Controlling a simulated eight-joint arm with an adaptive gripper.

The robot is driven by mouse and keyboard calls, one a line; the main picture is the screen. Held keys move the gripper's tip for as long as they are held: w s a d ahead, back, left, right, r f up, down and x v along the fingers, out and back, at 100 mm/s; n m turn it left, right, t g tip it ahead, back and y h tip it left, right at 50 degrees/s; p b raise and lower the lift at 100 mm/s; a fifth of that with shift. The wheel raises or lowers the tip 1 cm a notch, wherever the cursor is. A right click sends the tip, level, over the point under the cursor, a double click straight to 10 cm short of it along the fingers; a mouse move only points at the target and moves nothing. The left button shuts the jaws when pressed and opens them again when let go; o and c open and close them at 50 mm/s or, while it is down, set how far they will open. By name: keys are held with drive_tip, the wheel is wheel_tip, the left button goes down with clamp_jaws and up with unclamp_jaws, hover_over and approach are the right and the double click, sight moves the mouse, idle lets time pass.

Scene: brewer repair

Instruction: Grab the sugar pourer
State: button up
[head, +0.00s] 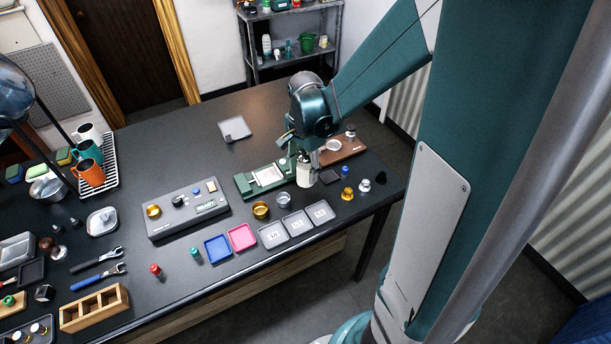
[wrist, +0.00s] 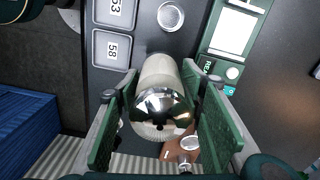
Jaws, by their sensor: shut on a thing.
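The sugar pourer (head: 304,174) is a pale cylinder with a shiny metal top, near the right part of the dark table in the head view. In the wrist view the sugar pourer (wrist: 163,102) lies between the green finger pads, its chrome top facing the camera. My gripper (head: 306,159) comes down on it from above in the head view. In the wrist view my gripper (wrist: 162,84) has a finger on each side of the body and is shut on it. Whether its base touches the table I cannot tell.
A green scale-like device (head: 264,179) stands just left of the pourer. A wooden tray (head: 343,149) is behind right. Small metal cups (head: 261,210) and numbered grey trays (head: 320,213) lie in front. Open table lies behind, around a grey pad (head: 234,129).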

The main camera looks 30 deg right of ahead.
sight(305, 161)
drive_tip(key=shift+r, duration=1.85)
